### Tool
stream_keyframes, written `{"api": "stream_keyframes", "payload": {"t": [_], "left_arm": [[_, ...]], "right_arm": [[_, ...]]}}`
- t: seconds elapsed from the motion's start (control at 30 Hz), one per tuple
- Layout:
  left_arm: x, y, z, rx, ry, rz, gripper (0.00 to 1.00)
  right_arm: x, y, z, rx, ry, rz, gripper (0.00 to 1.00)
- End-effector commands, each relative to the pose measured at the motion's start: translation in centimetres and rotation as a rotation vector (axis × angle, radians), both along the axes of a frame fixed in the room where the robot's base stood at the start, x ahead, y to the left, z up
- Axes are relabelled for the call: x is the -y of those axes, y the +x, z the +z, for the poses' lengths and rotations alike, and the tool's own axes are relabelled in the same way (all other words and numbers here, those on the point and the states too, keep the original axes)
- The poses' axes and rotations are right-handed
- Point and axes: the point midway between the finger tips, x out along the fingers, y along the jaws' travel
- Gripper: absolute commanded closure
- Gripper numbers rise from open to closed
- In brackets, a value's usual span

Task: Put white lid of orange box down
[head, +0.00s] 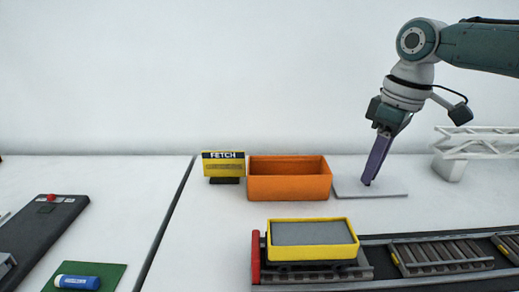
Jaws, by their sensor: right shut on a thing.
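The orange box (290,187) stands open on the white table, its top uncovered. The flat pale lid (350,191) lies level at the table surface just right of the box, apart from its right wall or nearly touching it. My right gripper (369,182) comes down from the upper right, its purple fingers shut at the middle of the lid. The part of the lid it grips is too small to make out. My left gripper is not in view.
A yellow FETCH sign (223,165) stands left of the box. In front, a yellow wagon (312,240) sits on a dark track (380,262). A white lattice crane part (480,143) is at the right. A blue cylinder (78,282) lies on a green mat (108,272) at the lower left.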

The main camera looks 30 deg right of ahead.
Motion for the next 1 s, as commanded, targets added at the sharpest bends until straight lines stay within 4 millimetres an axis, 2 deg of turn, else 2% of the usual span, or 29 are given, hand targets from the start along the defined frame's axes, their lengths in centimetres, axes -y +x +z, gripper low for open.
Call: {"api": "stream_keyframes", "payload": {"t": [0.17, 0.2, 0.43, 0.77, 0.87, 1.0], "left_arm": [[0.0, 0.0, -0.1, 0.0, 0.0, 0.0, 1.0], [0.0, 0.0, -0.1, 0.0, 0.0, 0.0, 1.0], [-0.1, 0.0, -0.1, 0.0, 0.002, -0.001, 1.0], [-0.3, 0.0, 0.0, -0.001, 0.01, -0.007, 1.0], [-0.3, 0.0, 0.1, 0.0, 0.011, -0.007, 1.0], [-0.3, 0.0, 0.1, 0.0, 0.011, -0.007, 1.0]], "right_arm": [[0.0, 0.0, -0.3, 0.0, 0.0, 0.0, 1.0], [0.0, 0.0, -0.2, 0.001, 0.0, 0.001, 0.7], [0.0, 0.0, -0.2, 0.0, 0.0, 0.0, 0.45], [0.1, 0.0, 0.4, 0.001, -0.001, -0.001, 0.45], [0.1, -0.2, 1.8, 0.003, 0.0, 0.001, 0.45], [0.3, -0.6, 4.9, 0.007, -0.002, 0.001, 0.45]]}}
